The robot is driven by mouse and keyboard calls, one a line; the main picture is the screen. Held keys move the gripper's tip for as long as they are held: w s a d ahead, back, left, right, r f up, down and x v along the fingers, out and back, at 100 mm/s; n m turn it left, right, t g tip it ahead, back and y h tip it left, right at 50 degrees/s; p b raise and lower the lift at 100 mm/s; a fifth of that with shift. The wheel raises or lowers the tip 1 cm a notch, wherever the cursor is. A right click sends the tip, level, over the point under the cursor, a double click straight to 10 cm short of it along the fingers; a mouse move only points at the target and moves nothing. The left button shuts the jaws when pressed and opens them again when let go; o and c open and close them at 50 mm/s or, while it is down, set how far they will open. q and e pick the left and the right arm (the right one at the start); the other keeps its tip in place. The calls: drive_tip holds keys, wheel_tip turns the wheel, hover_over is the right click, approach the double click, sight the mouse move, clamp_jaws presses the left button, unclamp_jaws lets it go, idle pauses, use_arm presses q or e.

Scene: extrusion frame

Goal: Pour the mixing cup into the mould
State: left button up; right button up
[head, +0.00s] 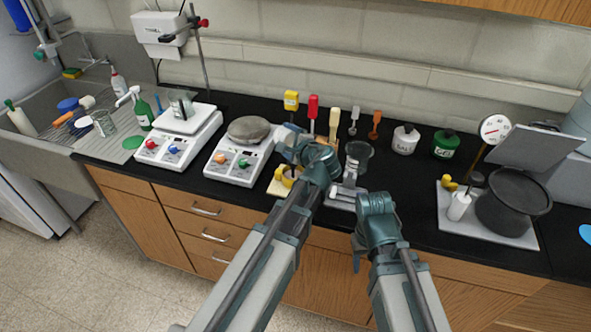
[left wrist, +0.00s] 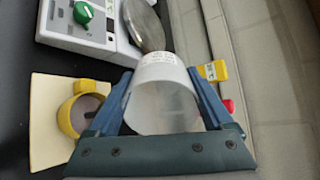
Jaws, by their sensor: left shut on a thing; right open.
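A whitish translucent cup (left wrist: 160,72), which I take for the mixing cup, is between the blue fingers of my left gripper (left wrist: 158,105) in the left wrist view. The gripper is shut on it, and its open mouth shows toward the camera. Its contents are not clear. A yellow ring (left wrist: 68,116), apparently the mould, sits on a cream board (left wrist: 45,90) beside the gripper. In the head view the ring (head: 290,173) is just below my left gripper (head: 290,140), partly covered by the arm. My right gripper (head: 357,250) is open at the counter's front edge, its fingers partly hidden.
Two hotplates (head: 180,135) (head: 238,158) stand left of the left gripper. Several coloured tools stand behind. A dark pot (head: 512,200) is at right. Black counter is clear between the right arm and the pot.

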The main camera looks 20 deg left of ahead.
sight(281, 138)
use_arm(q)
drive_tip(key=g+h+p, duration=0.1)
drive_tip(key=p, duration=0.1)
drive_tip(key=g+p, duration=0.1)
drive_tip(key=p, duration=0.1)
drive_tip(key=h+p, duration=0.1)
drive_tip(key=p, duration=0.1)
drive_tip(key=shift+w+a+r+g+h, duration=0.25)
drive_tip(key=shift+w+a+g+h, duration=0.05)
drive_tip(key=shift+g, duration=0.1)
drive_tip(key=shift+f+p, duration=0.15)
drive_tip(key=shift+p, duration=0.2)
drive_tip(key=g+h+p, duration=0.1)
drive_tip(key=p, duration=0.1)
drive_tip(key=r+g+h+p, duration=0.1)
drive_tip(key=p, duration=0.1)
drive_tip(key=shift+w+a+r, duration=0.2)
drive_tip(key=shift+w+r, duration=0.05)
drive_tip(key=w+a+f+g+h+b, duration=0.3)
drive_tip(key=f+g+h, duration=0.1)
drive_tip(key=f, duration=0.4)
drive_tip(key=shift+w+a+g+h, duration=0.2)
drive_tip(key=shift+w+g+h, duration=0.2)
drive_tip(key=shift+g, duration=0.2)
drive_tip(key=shift+s+f, duration=0.1)
